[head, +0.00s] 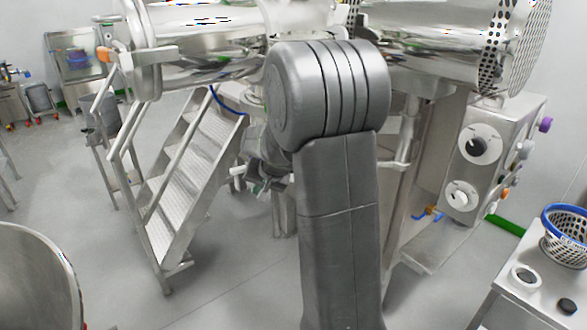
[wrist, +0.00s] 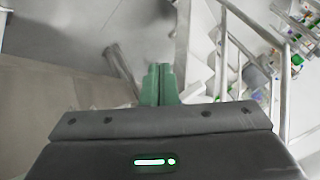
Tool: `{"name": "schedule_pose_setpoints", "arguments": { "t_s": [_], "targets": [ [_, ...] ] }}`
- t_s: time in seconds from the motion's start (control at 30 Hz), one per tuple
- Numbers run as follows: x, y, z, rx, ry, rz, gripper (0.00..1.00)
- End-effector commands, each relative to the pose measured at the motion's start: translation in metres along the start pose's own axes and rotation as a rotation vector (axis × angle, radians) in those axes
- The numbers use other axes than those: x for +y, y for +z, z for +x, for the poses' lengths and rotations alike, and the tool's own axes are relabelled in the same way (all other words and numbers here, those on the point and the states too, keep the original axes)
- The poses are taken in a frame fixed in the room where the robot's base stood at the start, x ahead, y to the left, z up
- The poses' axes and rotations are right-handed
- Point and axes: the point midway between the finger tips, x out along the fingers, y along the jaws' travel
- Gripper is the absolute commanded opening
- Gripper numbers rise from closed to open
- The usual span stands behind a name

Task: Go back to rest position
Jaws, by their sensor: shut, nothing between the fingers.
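My gripper (wrist: 160,84) shows in the wrist view with its two green fingers side by side and closed together. Nothing is between them. Below the fingertips in that view are the grey floor and metal structure, out of reach as far as I can tell. In the head view my grey arm stands upright in the middle of the picture and hides much of what is behind it. The wrist end of the arm is partly visible behind it on the left, but the fingertips are hard to make out there.
Metal steps with handrails (head: 195,150) stand left of my arm. A control box with dials (head: 478,165) is at right. A table (head: 508,300) with a blue-rimmed basket (head: 568,240) is at lower right. A round steel vessel (head: 38,275) is at lower left. Floor (head: 225,285) is clear between.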

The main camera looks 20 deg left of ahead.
Motion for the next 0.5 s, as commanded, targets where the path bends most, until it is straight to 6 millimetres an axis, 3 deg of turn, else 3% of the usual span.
{"name": "schedule_pose_setpoints", "arguments": {
  "t_s": [0.5],
  "targets": [
    [-0.01, -0.009, 0.008, -0.002, 0.0, -0.001, 0.0]
  ]
}}
